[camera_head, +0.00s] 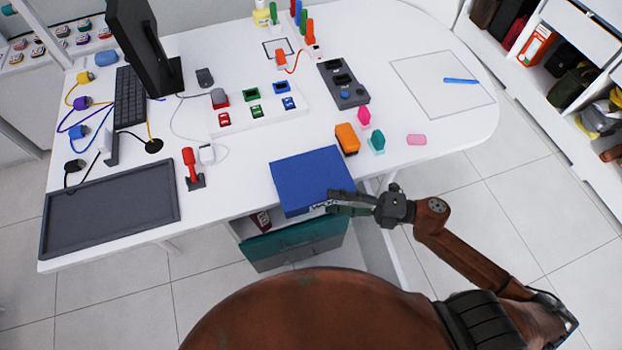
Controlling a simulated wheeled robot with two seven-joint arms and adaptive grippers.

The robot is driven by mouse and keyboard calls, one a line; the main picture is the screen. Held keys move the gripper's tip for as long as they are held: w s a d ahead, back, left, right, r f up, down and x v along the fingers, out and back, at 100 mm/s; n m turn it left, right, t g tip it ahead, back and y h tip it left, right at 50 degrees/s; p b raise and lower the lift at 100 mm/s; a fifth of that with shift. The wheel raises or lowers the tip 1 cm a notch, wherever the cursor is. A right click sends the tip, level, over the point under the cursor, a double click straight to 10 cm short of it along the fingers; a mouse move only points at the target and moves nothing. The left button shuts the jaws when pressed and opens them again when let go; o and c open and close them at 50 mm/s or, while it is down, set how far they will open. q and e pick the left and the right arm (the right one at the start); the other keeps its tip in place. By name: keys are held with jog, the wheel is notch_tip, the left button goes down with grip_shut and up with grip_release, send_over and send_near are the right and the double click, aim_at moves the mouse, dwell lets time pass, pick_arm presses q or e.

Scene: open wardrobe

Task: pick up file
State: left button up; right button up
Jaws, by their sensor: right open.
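A blue file (308,177) lies flat at the front edge of the white table, its near part reaching past the edge. My right gripper (335,203) is at the file's near right corner, with its fingers pointing left. The jaws are open and close around or beside the file's near edge; I cannot tell whether they touch it. My left gripper is not in view.
A dark tray (112,207) and a red lever (190,168) are left of the file. An orange block (347,138) and a pink block (416,140) are behind and right. A teal drawer cabinet (295,238) stands below. Free table lies at the right.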

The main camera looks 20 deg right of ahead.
aim_at(317, 197)
jog(key=x, duration=0.4)
jog(key=shift+w+a+r, duration=0.1)
jog(key=shift+w+r, duration=0.15)
jog(key=shift+w, duration=0.2)
jog(key=shift+w+a, duration=0.1)
jog(key=shift+a, duration=0.3)
grip_shut()
